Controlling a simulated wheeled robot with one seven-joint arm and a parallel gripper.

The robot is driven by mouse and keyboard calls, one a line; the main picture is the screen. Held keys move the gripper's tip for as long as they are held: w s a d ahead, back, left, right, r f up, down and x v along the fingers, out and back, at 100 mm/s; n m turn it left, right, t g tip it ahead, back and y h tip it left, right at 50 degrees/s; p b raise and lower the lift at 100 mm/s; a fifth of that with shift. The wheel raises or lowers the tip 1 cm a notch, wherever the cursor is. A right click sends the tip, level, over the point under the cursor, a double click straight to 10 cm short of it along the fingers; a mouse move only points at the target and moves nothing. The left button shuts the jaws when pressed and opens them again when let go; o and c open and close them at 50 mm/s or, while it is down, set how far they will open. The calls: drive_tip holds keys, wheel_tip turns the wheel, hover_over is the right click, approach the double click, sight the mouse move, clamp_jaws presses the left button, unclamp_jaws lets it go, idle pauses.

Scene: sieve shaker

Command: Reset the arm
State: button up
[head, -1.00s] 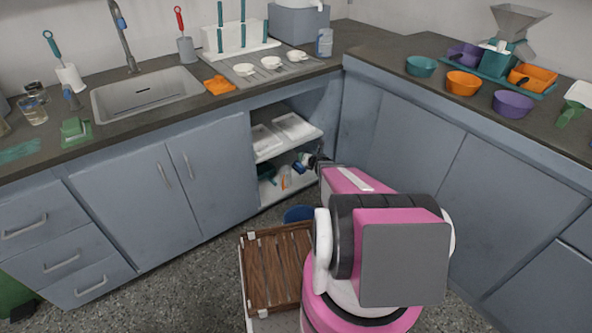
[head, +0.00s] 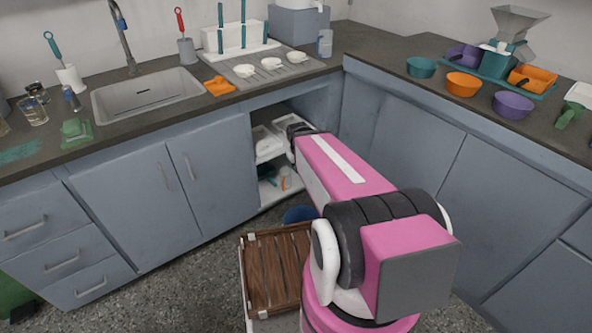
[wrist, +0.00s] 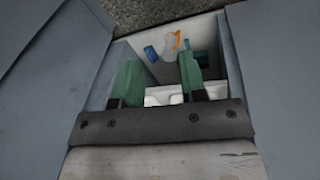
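My gripper (wrist: 158,62) shows in the wrist view with its two green fingers apart and nothing between them. It points down at the open corner cabinet. In the head view my pink arm reaches into that cabinet's opening, and its dark wrist end is level with the upper shelf (head: 266,150); the fingers are hidden there.
White trays (head: 263,138) sit on the upper shelf close to my wrist. Cabinet fronts flank the opening. A wooden-topped cart (head: 272,270) stands beside my base, with a blue bin (head: 300,214) behind it. The counter carries a sink (head: 150,92) and several bowls.

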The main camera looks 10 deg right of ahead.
drive_tip(key=s+a+r+m+g+y, duration=0.1)
drive_tip(key=s+a+r+m, duration=0.1)
drive_tip(key=s+a, duration=0.1)
drive_tip(key=shift+s+a+g, duration=0.15)
drive_tip(key=shift+s+g, duration=0.25)
drive_tip(key=shift+s, duration=0.4)
idle(0.5)
